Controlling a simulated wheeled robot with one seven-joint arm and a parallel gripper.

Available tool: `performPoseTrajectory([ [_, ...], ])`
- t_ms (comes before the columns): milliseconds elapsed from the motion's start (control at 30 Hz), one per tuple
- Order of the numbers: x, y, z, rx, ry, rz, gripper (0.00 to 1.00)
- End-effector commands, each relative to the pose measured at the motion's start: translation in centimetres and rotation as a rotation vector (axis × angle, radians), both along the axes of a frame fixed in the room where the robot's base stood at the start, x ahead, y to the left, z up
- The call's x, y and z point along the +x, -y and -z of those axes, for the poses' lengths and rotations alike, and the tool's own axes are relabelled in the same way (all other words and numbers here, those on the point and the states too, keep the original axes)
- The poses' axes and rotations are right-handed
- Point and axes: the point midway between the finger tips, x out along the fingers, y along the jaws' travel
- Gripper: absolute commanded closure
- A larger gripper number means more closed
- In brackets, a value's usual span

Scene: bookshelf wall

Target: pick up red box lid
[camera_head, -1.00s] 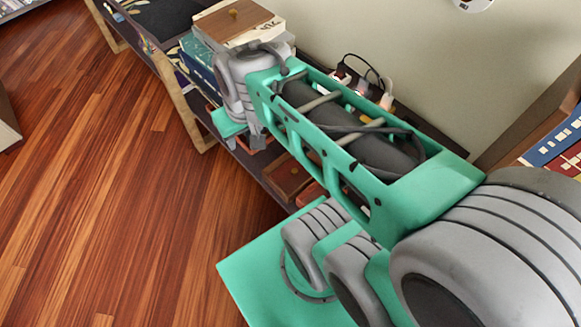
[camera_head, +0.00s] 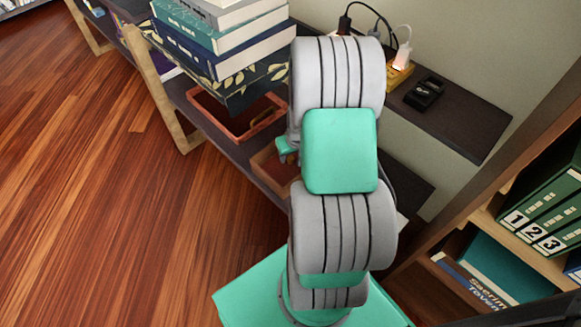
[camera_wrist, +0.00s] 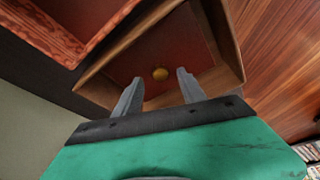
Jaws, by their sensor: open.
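In the wrist view, a dark red panel with a small gold knob (camera_wrist: 160,73) lies within a brown wooden frame (camera_wrist: 228,52); it looks like the red box lid (camera_wrist: 165,45). My gripper (camera_wrist: 158,88) is open and empty. Its two fingers appear on either side of the knob, the left one overlapping the frame's lower part; I cannot tell the gap to the lid. In the head view, the brown wooden box (camera_head: 268,172) is partly hidden by my arm, and only a sliver of my teal gripper shows beside it.
An open reddish box (camera_head: 262,123) sits beside the wooden one on the low dark shelf (camera_head: 222,142); it also shows in the wrist view (camera_wrist: 62,35). Stacked books (camera_head: 225,42) stand above it. A shelf with green binders (camera_head: 545,215) is at right. Wooden floor at left is clear.

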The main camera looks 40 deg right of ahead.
Motion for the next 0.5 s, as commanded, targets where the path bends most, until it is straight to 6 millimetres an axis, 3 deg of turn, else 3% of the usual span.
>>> performPoseTrajectory([
  [33, 0.2, -0.2, 1.7, 0.001, -0.002, -0.001, 0.52],
  [133, 0.7, 0.1, 2.8, 0.000, 0.000, 0.000, 0.52],
  [367, 0.8, 0.1, 2.7, 0.000, 0.000, 0.000, 0.53],
  [500, 0.8, 0.1, 2.7, 0.000, 0.000, 0.000, 0.65],
])
